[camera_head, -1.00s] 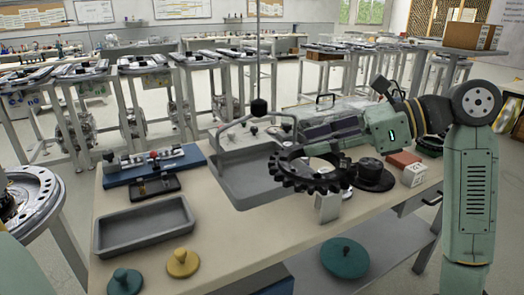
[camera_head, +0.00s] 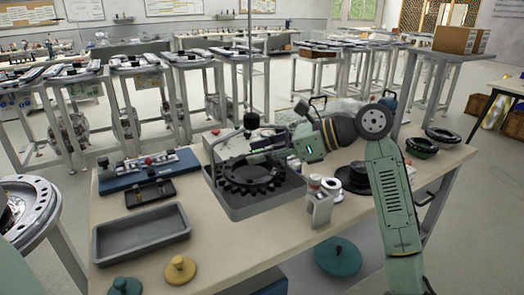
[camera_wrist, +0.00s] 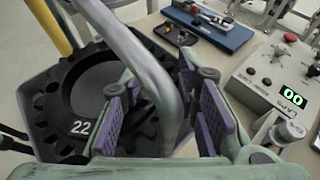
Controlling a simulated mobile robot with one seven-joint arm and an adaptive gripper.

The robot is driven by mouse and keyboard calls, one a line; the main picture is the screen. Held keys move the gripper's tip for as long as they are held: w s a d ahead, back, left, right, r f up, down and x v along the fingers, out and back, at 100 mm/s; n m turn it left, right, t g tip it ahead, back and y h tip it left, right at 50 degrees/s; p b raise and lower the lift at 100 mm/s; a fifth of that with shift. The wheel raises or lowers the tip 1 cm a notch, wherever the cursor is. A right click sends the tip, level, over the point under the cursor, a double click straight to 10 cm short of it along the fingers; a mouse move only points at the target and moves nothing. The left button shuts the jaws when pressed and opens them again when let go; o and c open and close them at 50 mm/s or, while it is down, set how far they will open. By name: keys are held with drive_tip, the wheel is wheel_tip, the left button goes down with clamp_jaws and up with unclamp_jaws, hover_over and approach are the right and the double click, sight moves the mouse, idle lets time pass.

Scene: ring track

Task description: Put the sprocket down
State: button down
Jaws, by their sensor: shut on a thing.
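The sprocket (camera_head: 250,180) is a black toothed ring. It lies level in or just above the grey square tray (camera_head: 268,207) in the head view; I cannot tell whether it touches the tray floor. In the wrist view the sprocket (camera_wrist: 82,127) fills the left side and shows a white "22". My gripper (camera_head: 268,157) reaches in from the right and is shut on the sprocket's right rim. Its purple pads show in the wrist view (camera_wrist: 160,112), where a grey curved tube crosses in front and partly hides the grip.
A grey curved tube and a hanging black knob (camera_head: 250,120) stand close to the sprocket. An empty grey tray (camera_head: 140,237) and a blue-based fixture (camera_head: 150,170) lie to the left. A control box (camera_wrist: 285,80) shows "00". Yellow (camera_head: 179,269) and teal knobs sit in front.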

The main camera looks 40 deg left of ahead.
drive_tip(key=shift+f, duration=0.6)
drive_tip(key=c, duration=1.2)
unclamp_jaws()
drive_tip(key=shift+f, duration=0.1)
drive_tip(key=shift+r, duration=0.65)
drive_tip(key=b+v, duration=0.2)
drive_tip(key=v, duration=1)
